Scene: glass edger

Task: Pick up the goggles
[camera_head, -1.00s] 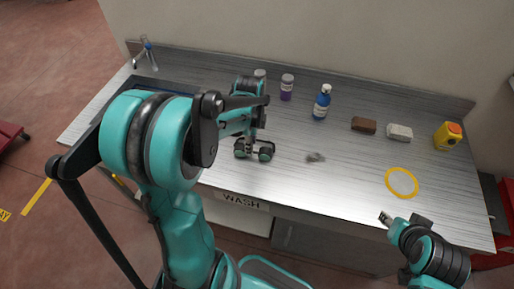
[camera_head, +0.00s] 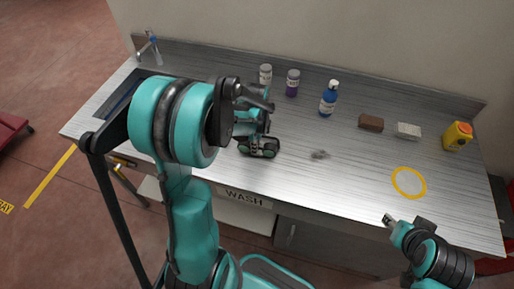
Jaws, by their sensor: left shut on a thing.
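The goggles (camera_head: 259,148), with a dark frame and greenish lenses, are at the front middle of the metal counter. My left gripper (camera_head: 256,136) is directly over them and shut on them; its fingertips are partly hidden by the arm. I cannot tell whether the goggles touch the counter. My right gripper (camera_head: 389,220) is at the counter's front edge on the right, away from the goggles, and its fingers are too small to read.
A small grey item (camera_head: 319,154) lies right of the goggles. A purple-labelled jar (camera_head: 292,83), blue bottle (camera_head: 328,99), brown block (camera_head: 371,123), pale block (camera_head: 408,131) and yellow container (camera_head: 457,136) stand behind. A yellow ring (camera_head: 409,183) lies front right. A tap (camera_head: 150,47) is at the left.

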